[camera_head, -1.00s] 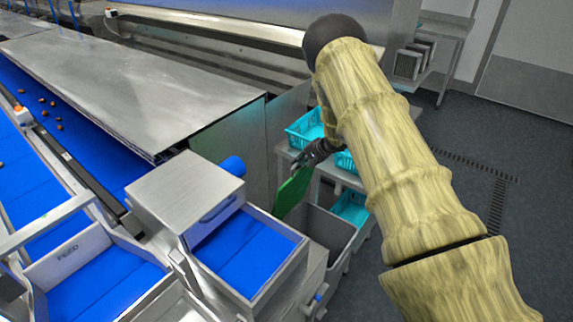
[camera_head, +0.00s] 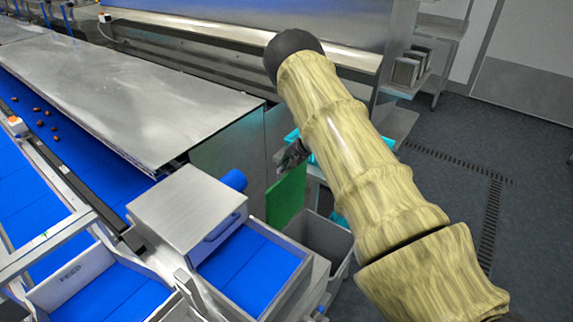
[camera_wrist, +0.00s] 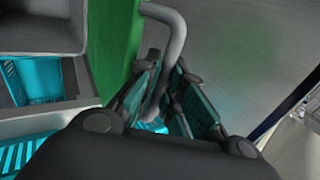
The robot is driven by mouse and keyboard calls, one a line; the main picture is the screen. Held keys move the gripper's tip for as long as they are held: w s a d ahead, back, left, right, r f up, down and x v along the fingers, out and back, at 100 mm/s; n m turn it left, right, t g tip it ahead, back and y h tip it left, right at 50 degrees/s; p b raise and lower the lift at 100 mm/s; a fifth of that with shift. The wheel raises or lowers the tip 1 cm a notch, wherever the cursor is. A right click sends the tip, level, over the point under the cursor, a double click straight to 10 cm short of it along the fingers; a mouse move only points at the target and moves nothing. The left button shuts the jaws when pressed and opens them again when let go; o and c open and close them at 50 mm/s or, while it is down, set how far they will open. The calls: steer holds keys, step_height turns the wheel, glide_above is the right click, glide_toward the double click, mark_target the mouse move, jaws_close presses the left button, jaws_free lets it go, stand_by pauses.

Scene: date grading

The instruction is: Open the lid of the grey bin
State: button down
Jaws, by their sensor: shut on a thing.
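The grey bin (camera_head: 325,238) stands on the floor to the right of the blue-lined chute, its top open and its inside showing. Its green lid (camera_head: 287,196) stands steeply raised at the bin's left side; it also shows in the wrist view (camera_wrist: 113,45). A grey bar handle (camera_wrist: 174,40) sticks out from the lid. My gripper (camera_wrist: 168,100) is shut on this handle, with the bar between its fingers. In the head view my gripper (camera_head: 291,155) is at the lid's top edge, small and partly hidden by my arm.
A stainless machine panel (camera_head: 225,165) stands close behind the lid. The blue-lined chute (camera_head: 250,265) is just left of the bin. Turquoise crates (camera_wrist: 38,78) sit on a rack beyond the bin, mostly behind my arm. The floor (camera_head: 450,140) at right is clear.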

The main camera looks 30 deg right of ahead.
steer(key=c, duration=1.5)
jaws_free()
steer(key=shift+w+d+r, duration=0.15)
steer(key=shift+w+d, duration=0.05)
steer(key=shift+d, duration=0.05)
steer(key=shift+a, duration=0.15)
steer(key=v, duration=1.2)
